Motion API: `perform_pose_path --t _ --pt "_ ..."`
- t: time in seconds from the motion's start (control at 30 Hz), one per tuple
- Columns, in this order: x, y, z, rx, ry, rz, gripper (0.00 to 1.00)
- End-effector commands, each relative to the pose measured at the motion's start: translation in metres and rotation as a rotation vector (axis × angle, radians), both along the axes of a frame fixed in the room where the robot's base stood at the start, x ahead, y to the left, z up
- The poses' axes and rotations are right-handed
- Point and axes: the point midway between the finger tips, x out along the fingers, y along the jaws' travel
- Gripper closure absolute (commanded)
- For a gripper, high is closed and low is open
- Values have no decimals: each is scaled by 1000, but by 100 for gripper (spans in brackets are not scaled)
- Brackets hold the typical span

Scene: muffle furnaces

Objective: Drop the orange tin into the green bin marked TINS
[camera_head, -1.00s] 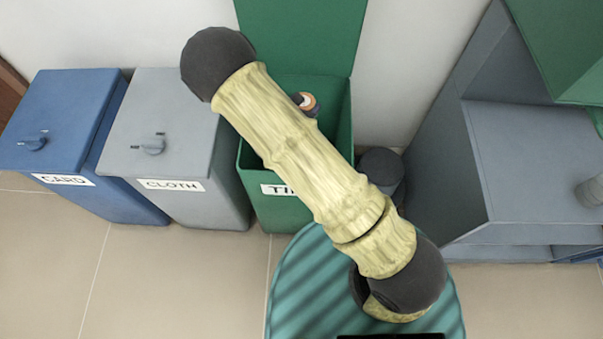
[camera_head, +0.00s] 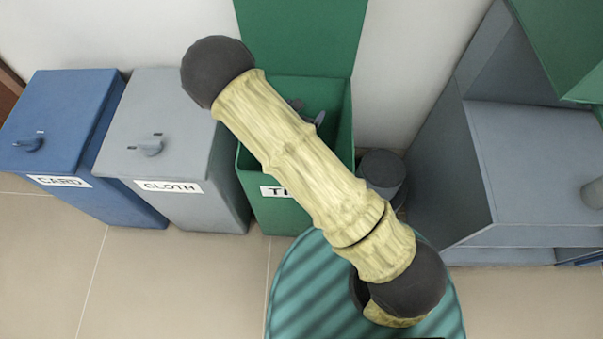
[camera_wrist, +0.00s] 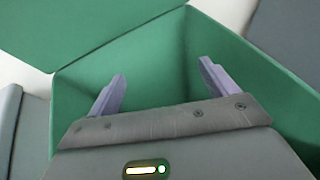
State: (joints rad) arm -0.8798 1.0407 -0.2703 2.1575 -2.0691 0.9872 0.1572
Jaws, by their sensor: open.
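The green bin (camera_head: 272,212) stands with its lid raised against the wall. Its white label shows only the first letters, "TI", with the rest behind my arm. My gripper (camera_head: 308,110) is at the bin's mouth, partly hidden by my arm. In the wrist view my gripper (camera_wrist: 162,70) is open, with its fingers apart and nothing between them, pointing into the green bin (camera_wrist: 180,38). The orange tin is not visible in either current view. The bin's floor is largely hidden, so I cannot see where the tin rests.
A closed grey bin marked CLOTH (camera_head: 182,150) and a closed blue bin marked CARD (camera_head: 70,120) stand to the left. A dark grey cylinder (camera_head: 382,172) and a large grey cabinet (camera_head: 480,170) are to the right. Bare floor lies in front of the left bins.

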Motion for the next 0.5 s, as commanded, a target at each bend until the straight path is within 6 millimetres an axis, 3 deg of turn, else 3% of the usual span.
perform_pose_path --t 0.23,0.5 --pt "-18 9 9 2 1 3 15" --pt "-62 29 29 1 1 4 15"
